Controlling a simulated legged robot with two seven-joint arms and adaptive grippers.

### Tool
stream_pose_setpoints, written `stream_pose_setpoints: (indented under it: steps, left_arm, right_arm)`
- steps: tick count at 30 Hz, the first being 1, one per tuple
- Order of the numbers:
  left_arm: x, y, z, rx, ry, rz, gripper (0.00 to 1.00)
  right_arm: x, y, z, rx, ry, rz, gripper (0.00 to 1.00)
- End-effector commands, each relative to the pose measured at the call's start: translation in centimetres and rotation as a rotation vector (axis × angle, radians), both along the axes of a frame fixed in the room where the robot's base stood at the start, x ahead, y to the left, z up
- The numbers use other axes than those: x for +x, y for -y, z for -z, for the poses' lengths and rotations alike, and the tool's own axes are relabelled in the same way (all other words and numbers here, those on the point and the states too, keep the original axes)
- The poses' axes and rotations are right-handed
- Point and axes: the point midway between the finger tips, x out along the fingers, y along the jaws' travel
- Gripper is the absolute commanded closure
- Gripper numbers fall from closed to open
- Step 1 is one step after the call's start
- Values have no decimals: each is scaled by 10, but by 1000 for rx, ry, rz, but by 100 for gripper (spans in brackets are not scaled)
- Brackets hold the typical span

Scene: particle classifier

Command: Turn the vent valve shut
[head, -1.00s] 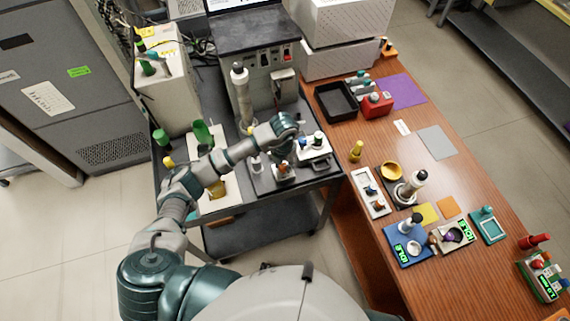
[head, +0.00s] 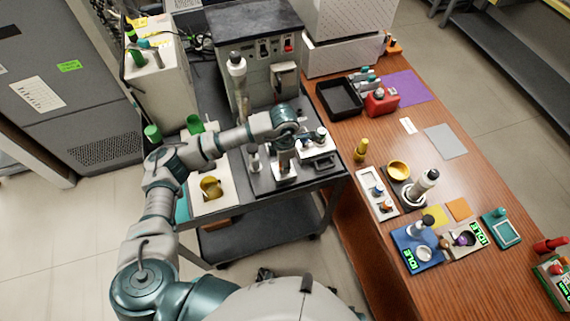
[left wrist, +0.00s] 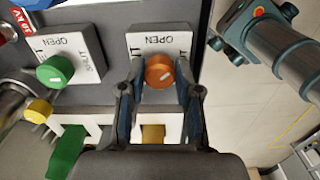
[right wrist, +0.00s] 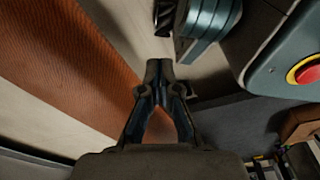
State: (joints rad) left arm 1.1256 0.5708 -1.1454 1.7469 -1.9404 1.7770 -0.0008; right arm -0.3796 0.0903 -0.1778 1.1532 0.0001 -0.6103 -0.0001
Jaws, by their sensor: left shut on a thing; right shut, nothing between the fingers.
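The left wrist view shows an orange valve knob (left wrist: 160,71) with a white pointer mark on a white plate lettered OPEN. My left gripper (left wrist: 160,90) has one finger on each side of this knob and is shut on it. In the head view, my left gripper (head: 284,160) is over a small white plate (head: 285,175) on the dark cart. A green knob (left wrist: 55,71) sits on a similar plate lettered OPEN and SHUT. I cannot read which plate is the vent's. My right gripper (right wrist: 160,78) is shut and empty, away from the valves.
The dark cart (head: 265,187) carries a grey instrument box (head: 250,75) behind the valves and a cream block with a yellow part (head: 211,187). The wooden table (head: 445,180) at right holds a black tray (head: 340,98), a red container (head: 382,101) and several small devices.

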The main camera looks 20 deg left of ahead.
Motion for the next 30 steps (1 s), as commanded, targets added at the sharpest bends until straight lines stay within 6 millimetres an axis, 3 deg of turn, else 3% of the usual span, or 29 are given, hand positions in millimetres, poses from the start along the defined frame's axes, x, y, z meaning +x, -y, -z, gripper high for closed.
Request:
stream_pose_setpoints:
  steps: [1, 12, 21, 30]
  left_arm:
    - [-3, -2, 11, 9, -15, 45, 100]
    - [-3, -1, 11, 5, -16, 388, 100]
    - [-4, -1, 10, 5, -17, 598, 100]
    - [-4, -1, 8, 5, -16, 704, 100]
  right_arm:
    - [9, -2, -1, 1, 6, 2, 100]
    - [61, -9, -59, 6, 37, 12, 100]
    - [79, -12, -105, 8, 52, 18, 100]
    - [84, -12, -131, 8, 60, 20, 100]
